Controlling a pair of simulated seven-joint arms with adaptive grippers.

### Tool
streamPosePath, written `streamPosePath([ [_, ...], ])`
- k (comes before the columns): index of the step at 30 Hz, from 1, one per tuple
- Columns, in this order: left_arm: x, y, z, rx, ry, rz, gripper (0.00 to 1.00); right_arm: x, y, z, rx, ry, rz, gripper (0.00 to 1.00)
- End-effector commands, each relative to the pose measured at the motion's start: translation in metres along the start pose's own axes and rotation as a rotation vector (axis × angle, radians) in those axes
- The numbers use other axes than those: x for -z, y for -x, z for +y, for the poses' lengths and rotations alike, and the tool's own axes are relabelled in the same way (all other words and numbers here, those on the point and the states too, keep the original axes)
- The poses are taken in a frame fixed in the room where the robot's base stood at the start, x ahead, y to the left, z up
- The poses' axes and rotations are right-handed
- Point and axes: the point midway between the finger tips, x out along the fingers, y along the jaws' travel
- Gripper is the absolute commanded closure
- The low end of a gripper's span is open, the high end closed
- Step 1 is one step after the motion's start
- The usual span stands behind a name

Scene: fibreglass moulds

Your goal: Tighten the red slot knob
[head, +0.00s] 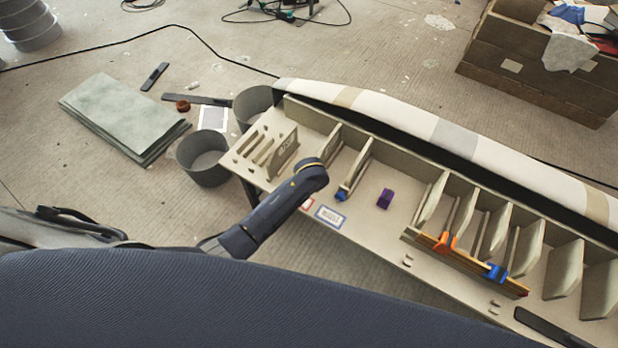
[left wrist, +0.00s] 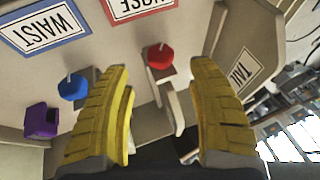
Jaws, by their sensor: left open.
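The red slot knob (left wrist: 160,57) is in the left wrist view, at the upper middle, on the pale bench beside a thin upright grey rib. My left gripper (left wrist: 160,75) is open. Its yellow fingers stand either side of the knob in that view, with gaps on both sides and no visible contact. In the head view my left arm reaches over the bench's left part, and its wrist hides the red knob and fingertips. A blue knob (left wrist: 72,88) sits left of the fingers; it also shows in the head view (head: 341,195). My right gripper is not in view.
A purple block (head: 385,198) lies on the bench (head: 372,222). Upright ribs, an orange clamp (head: 445,242) and a blue clamp (head: 497,272) stand farther right. Grey buckets (head: 204,160) stand left of the bench.

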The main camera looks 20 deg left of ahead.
Motion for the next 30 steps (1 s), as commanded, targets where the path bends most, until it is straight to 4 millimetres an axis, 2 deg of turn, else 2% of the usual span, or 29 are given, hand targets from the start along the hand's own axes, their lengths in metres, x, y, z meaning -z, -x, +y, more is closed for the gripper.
streamPosePath([
  [6, 0.0, 0.029, 0.001, -0.002, 0.002, 0.002, 0.41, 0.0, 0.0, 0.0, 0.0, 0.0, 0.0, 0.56],
  [12, 0.0, 0.045, 0.0, -0.001, 0.0, 0.001, 0.41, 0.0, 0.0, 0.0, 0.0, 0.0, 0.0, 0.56],
  [27, 0.0, 0.052, -0.001, 0.001, 0.0, 0.0, 0.4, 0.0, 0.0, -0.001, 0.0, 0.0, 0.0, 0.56],
  [30, 0.006, 0.053, -0.004, 0.005, 0.002, 0.008, 0.41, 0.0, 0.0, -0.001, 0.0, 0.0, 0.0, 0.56],
])
